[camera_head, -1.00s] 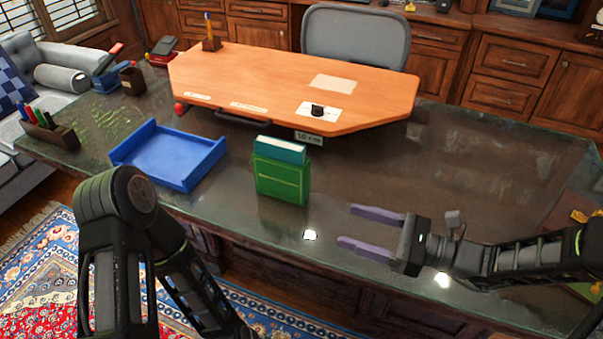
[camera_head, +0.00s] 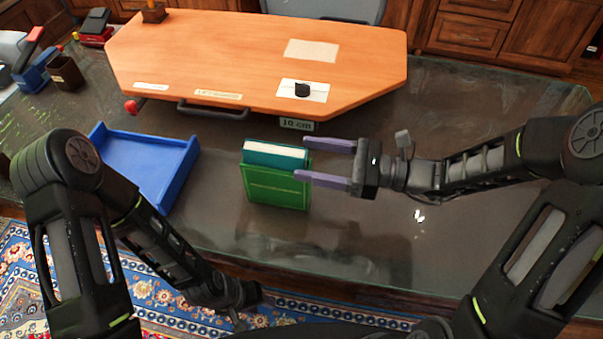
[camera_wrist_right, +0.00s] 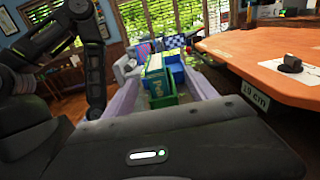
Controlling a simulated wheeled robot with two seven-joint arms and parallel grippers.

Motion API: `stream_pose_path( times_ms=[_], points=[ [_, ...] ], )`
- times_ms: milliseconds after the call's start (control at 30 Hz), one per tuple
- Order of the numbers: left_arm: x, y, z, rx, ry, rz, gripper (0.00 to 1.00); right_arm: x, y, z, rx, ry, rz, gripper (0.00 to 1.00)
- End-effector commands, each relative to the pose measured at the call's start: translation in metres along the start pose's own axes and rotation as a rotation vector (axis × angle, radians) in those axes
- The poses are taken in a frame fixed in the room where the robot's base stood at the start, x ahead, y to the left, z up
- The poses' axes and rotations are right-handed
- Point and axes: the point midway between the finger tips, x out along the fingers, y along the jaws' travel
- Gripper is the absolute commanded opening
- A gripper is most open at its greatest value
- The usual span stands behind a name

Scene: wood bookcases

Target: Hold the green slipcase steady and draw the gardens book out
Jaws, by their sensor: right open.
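The green slipcase (camera_head: 275,187) stands upright on the dark glossy desk. A book with a teal cover and pale pages (camera_head: 275,154) sticks out of its top; I take it for the gardens book, though its title cannot be read in the head view. My right gripper (camera_head: 322,162) is open, its purple fingers pointing left at the slipcase's right side, the tips at or very near its edge. In the right wrist view the slipcase (camera_wrist_right: 163,99) shows ahead between the spread fingers. My left gripper (camera_head: 240,297) is low, near the desk's front edge; its fingers cannot be made out.
A blue open tray (camera_head: 150,165) lies left of the slipcase. The desk (camera_head: 450,240) is clear to the right.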

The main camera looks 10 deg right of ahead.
Motion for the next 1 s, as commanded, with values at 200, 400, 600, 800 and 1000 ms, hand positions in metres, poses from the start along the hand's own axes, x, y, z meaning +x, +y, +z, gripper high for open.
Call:
stream_pose_path(
  times_ms=[200, 400, 600, 800, 1000],
  points=[
    [0.020, -0.008, 0.001, 0.001, -0.001, 0.000, 0.36, 0.000, 0.000, -0.022, 0.000, 0.000, 0.000, 0.66],
    [0.042, -0.017, 0.000, 0.001, 0.000, -0.001, 0.36, 0.000, 0.000, -0.045, 0.000, 0.000, 0.000, 0.66],
    [0.072, -0.029, 0.000, 0.003, 0.000, -0.001, 0.36, 0.000, 0.000, -0.077, 0.000, 0.000, 0.000, 0.66],
    [0.094, -0.037, 0.000, 0.004, 0.001, -0.002, 0.36, 0.000, 0.000, -0.101, 0.000, 0.000, 0.000, 0.66],
    [0.094, -0.037, 0.000, 0.004, 0.001, -0.002, 0.36, 0.000, 0.000, -0.100, 0.000, 0.000, 0.000, 0.66]
  ],
)
